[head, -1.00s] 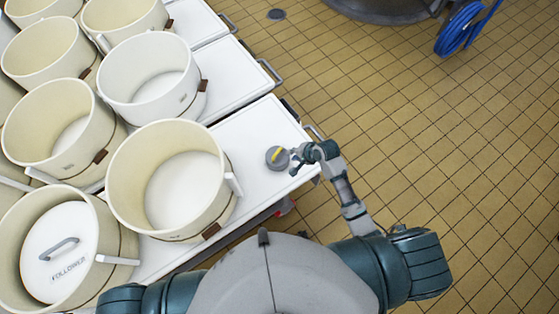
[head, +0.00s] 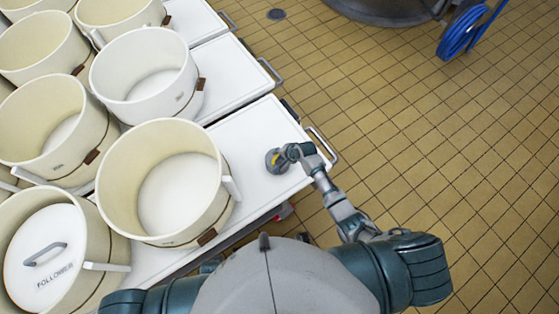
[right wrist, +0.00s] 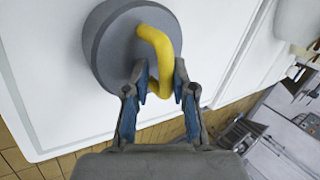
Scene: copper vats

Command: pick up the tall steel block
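The steel block is a grey round block (head: 271,162) with a yellow bent handle. It stands on the white table top near its right end. In the right wrist view the block (right wrist: 108,48) fills the upper middle, and its yellow handle (right wrist: 164,45) arches toward me. My right gripper (head: 284,156) is at the block and hides part of it in the head view. In the right wrist view the right gripper (right wrist: 161,76) has its two fingers apart, with the near part of the handle between them. Contact with the handle is unclear. My left gripper is not in view.
Several large cream pots crowd the tables at left; the nearest pot (head: 113,190) stands left of the block. A pot with a lid marked FOLLOWER (head: 40,272) is at lower left. A metal rail (head: 322,146) edges the table. Tiled floor (head: 430,130) lies open at right.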

